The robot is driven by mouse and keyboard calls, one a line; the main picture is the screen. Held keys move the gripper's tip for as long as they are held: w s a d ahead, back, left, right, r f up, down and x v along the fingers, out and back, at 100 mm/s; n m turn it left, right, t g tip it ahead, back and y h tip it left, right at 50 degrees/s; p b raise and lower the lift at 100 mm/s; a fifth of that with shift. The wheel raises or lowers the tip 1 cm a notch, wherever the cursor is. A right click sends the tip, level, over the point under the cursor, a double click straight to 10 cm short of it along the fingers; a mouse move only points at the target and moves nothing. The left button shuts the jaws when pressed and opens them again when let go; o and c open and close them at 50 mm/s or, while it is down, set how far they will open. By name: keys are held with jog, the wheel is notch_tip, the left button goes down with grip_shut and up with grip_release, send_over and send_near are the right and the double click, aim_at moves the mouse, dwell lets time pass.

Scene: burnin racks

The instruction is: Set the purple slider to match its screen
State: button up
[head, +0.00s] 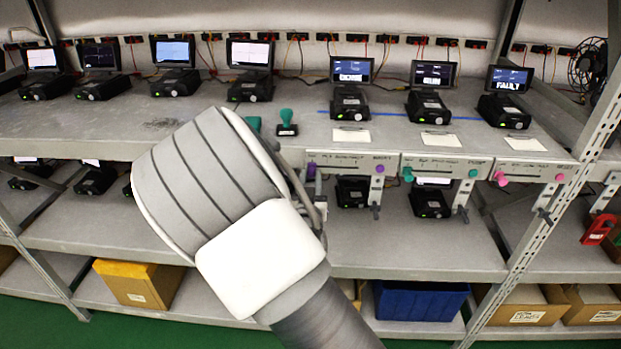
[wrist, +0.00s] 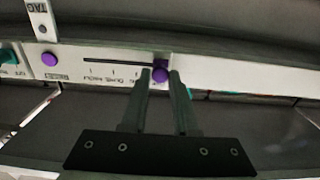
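A purple button (head: 380,168) is at the panel's right end. The screen (head: 351,70) above is lit, but its small marks are unreadable.
A teal-knobbed panel (head: 440,167) and a pink-knobbed panel (head: 530,171) continue to the right along the shelf edge. A teal-handled stamp (head: 287,123) and a blank white card (head: 351,135) lie on the shelf above. A metal rack post (head: 570,150) stands at the right.

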grip_shut()
dwell(0.8)
jog(key=shift+d, duration=0.1)
